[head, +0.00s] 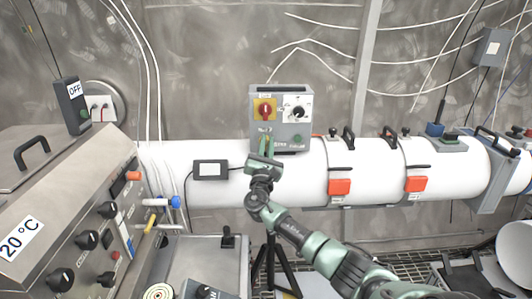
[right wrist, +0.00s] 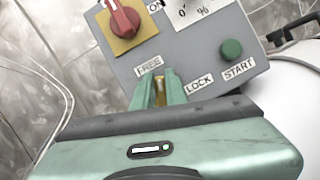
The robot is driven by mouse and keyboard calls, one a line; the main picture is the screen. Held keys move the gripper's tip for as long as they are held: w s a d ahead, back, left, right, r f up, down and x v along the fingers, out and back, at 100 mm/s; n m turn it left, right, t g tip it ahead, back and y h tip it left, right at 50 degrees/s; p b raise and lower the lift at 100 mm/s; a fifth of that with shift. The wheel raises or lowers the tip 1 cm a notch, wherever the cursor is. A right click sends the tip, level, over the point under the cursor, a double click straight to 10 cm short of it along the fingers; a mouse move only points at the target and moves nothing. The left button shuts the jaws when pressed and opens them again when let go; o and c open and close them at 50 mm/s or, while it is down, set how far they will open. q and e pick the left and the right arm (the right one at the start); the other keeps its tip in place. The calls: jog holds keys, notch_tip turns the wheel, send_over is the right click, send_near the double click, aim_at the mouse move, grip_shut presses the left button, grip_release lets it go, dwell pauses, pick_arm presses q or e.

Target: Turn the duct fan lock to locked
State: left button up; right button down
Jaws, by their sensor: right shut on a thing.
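The duct fan control box (head: 284,95) is grey and mounted on the white duct. My right gripper (head: 267,147) is at its lower left face. In the right wrist view the gripper's green fingers (right wrist: 161,92) are closed around a small brass-coloured piece, the duct fan lock (right wrist: 162,78). The lock sits between the FREE label (right wrist: 149,66) on the left and the LOCK label (right wrist: 198,85) on the right. The fingers hide most of it, so I cannot tell its exact angle. My left gripper is not in view.
The box also carries a red rotary switch on a yellow plate (head: 265,109), a black dial (head: 299,113) and a green START button (right wrist: 231,49). The white duct (head: 225,188) runs behind, with red latches (head: 339,187). A steel panel (head: 70,200) stands at the left.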

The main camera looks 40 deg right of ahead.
jog(key=shift+s+d+f+m+g+b, duration=0.15)
jog(key=shift+m+g+b, duration=1.1)
jog(key=shift+m, duration=1.5)
jog(key=shift+f+m+g+b, duration=0.2)
jog(key=shift+m+g+b, duration=1)
jog(key=shift+m, duration=1.6)
jog(key=shift+s+d+f+m+g+b, duration=0.15)
jog(key=shift+m+g+b, duration=0.7)
jog(key=shift+m+b, duration=1.3)
jog(key=shift+w+f+m+p, duration=0.1)
jog(key=shift+m+p, duration=0.5)
jog(key=shift+m, duration=0.2)
jog(key=c, duration=1.4)
grip_release()
jog(key=shift+c, duration=0.2)
jog(key=shift+a, duration=0.1)
jog(key=b+v, duration=0.1)
jog(key=v, duration=0.6)
jog(key=shift+s+a+b, duration=0.25)
jog(key=shift+b, duration=0.1)
